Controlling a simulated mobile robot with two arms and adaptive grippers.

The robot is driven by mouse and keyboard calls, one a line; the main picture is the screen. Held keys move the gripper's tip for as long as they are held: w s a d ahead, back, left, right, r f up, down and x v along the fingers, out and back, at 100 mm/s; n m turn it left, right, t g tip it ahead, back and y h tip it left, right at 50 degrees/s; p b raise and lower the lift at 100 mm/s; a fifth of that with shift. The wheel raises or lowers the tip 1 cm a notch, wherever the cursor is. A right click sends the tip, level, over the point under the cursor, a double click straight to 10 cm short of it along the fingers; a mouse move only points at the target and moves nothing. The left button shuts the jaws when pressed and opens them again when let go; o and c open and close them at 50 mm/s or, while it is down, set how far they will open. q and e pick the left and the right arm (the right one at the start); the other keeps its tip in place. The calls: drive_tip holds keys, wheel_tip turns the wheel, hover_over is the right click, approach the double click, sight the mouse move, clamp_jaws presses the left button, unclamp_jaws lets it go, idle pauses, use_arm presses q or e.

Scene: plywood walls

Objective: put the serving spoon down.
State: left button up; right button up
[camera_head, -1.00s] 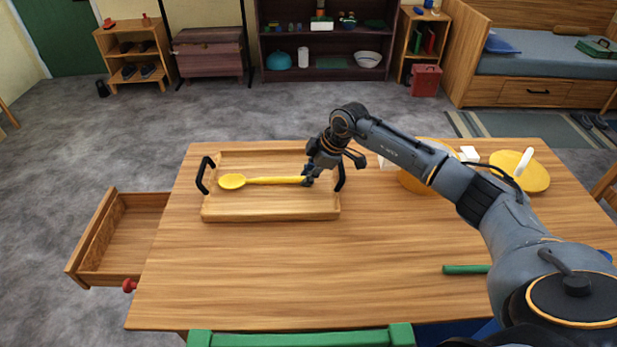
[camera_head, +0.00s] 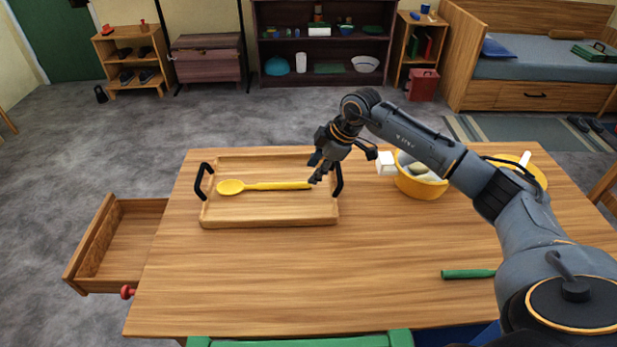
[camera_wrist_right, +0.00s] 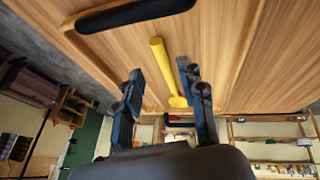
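The yellow serving spoon (camera_head: 265,187) lies flat in the wooden tray (camera_head: 270,222), its round bowl end to the left and its handle pointing right. My right gripper (camera_head: 318,174) is above the tray's right end, close to the handle's tip. In the right wrist view my gripper (camera_wrist_right: 162,72) has its two fingers apart. The spoon (camera_wrist_right: 162,62) shows beyond them, in the gap, with no visible contact. My left gripper is in neither view.
A yellow bowl (camera_head: 420,186) with things in it and a white block (camera_head: 386,163) stand right of the tray. A green rod (camera_head: 468,274) lies near the front right. An open drawer (camera_head: 125,245) juts out at the left. The table's front middle is clear.

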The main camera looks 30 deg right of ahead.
drive_tip(key=v, duration=0.6)
drive_tip(key=shift+s+r, duration=0.1)
